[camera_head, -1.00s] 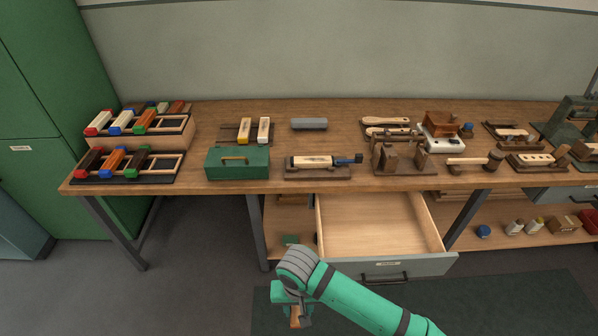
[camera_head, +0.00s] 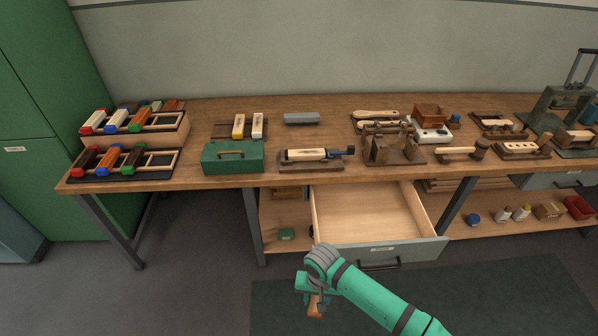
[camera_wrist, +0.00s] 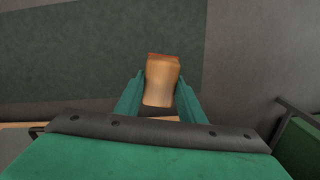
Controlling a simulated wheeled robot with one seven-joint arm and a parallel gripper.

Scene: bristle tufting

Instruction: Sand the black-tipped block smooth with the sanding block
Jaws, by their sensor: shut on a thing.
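My gripper (camera_wrist: 160,95) is shut on a tan wooden piece with a thin red edge (camera_wrist: 161,82), which looks like the sanding block. In the head view, my gripper (camera_head: 314,298) hangs low in front of the open drawer, with the tan piece pointing down. It is well apart from the bench top. A pale block (camera_head: 303,155) lies in a dark wooden holder (camera_head: 311,168) at the bench's front edge. Its right end looks dark, beside a blue and black clamp part. It appears to be the black-tipped block; its surface is too small to judge.
An open, empty drawer (camera_head: 365,212) juts out under the bench (camera_head: 230,110). A green toolbox (camera_head: 232,157) stands left of the holder, and a wooden stand (camera_head: 393,148) stands right of it. Racks with colour-tipped blocks (camera_head: 120,163) are at the left. A grey block (camera_head: 301,118) lies behind.

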